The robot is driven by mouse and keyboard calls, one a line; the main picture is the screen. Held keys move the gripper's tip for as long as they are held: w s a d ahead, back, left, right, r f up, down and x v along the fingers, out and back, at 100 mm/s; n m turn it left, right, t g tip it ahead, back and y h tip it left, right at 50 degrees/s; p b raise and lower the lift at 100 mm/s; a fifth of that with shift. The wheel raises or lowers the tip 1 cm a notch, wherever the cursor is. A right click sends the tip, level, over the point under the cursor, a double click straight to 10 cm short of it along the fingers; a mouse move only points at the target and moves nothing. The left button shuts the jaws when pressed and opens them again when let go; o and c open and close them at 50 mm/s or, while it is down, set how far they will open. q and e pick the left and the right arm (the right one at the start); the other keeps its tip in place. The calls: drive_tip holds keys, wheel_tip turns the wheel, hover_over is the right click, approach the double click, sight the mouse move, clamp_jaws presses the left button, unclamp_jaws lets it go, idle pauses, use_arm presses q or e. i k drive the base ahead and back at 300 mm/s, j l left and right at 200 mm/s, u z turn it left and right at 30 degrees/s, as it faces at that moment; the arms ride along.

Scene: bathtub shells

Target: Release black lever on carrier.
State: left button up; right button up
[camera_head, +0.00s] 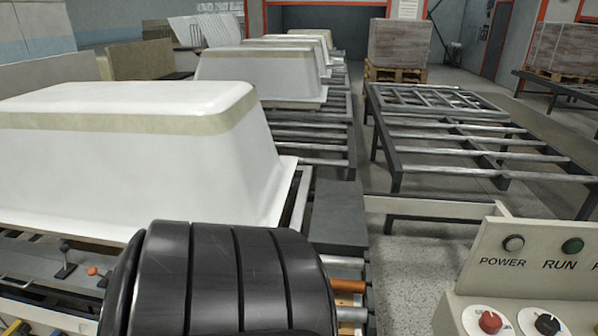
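A white upturned bathtub shell (110,160) rests on the carrier (30,258) at the left. A small black lever (66,262) stands up from the carrier's front, below the shell's rim. A small orange-tipped part (92,270) sits just right of it. A large black ribbed part, which looks like my own arm, fills the bottom middle and hides some of the carrier's right side. Neither of my grippers shows, so I cannot tell where they are relative to the lever.
A control panel (530,262) with POWER and RUN lamps and knobs stands at the lower right. More white shells (262,75) stand on a roller conveyor behind. An empty roller frame (455,135) is at the right, with grey floor (420,270) before it.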

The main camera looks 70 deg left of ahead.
sight(64, 248)
drive_tip(key=u, duration=4)
drive_tip(key=i+z, duration=0.15)
drive_tip(key=z, duration=0.35)
drive_tip(key=i+j+z, duration=0.1)
drive_tip(key=z, duration=0.35)
drive_tip(key=i+j+z, duration=0.25)
drive_tip(key=j, duration=0.35)
drive_tip(key=i+j+z, duration=0.1)
drive_tip(key=i+j, duration=0.15)
drive_tip(key=i+j+z, duration=0.1)
drive_tip(key=j, duration=0.3)
drive_tip(key=i+j+z, duration=0.15)
drive_tip(key=j, duration=0.2)
drive_tip(key=i+j+z, duration=0.1)
drive_tip(key=j, duration=0.25)
drive_tip(key=i+j, duration=0.15)
drive_tip(key=j, duration=0.15)
drive_tip(key=i+j, duration=0.1)
drive_tip(key=j, duration=0.25)
